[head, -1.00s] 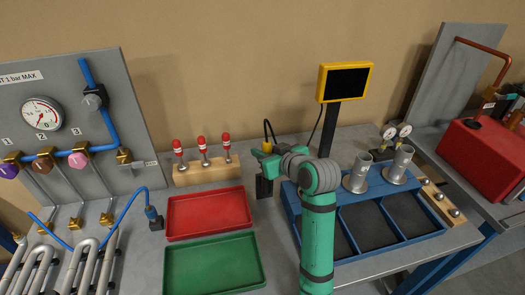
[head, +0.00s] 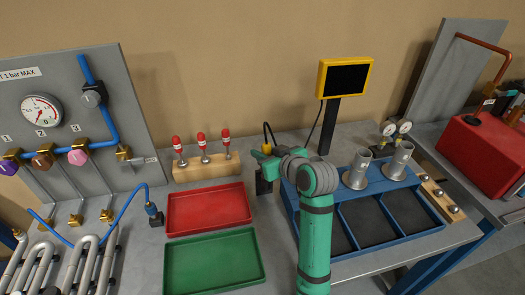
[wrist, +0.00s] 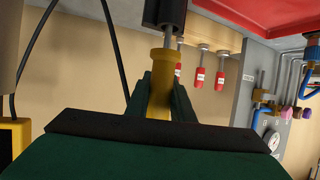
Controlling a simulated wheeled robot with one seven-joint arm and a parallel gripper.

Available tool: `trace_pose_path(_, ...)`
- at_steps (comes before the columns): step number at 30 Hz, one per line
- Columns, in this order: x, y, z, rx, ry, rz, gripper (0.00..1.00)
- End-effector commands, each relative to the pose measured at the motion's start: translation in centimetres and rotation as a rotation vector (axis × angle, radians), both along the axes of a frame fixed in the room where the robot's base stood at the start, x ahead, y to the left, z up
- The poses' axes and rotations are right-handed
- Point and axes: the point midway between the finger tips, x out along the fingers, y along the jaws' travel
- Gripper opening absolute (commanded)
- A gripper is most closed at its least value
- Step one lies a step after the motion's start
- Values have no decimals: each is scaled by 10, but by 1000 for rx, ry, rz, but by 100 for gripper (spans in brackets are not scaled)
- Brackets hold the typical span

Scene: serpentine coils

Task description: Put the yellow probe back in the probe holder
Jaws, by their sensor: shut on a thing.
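The yellow probe (head: 267,149) is upright in my gripper (head: 266,156), with a black cable looping from its top. In the wrist view the two dark green fingers (wrist: 161,98) are closed around the yellow body of the probe (wrist: 163,72). The dark probe holder (head: 263,187) stands on the bench directly below my gripper. It also shows in the wrist view (wrist: 165,12), in line with the probe's metal end. The probe's tip is hidden at the holder, so I cannot tell how deep it sits.
A wooden block (head: 208,168) with several red-topped pieces stands to the left. A red tray (head: 208,228) and a green tray (head: 214,283) lie in front. A blue divided tray (head: 384,243) and the yellow-framed monitor (head: 344,62) are on the right.

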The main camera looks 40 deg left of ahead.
Motion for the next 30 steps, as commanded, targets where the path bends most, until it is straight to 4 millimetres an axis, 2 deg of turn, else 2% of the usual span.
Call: trace_pose_path(30,0,0,-25,0,0,0,0)
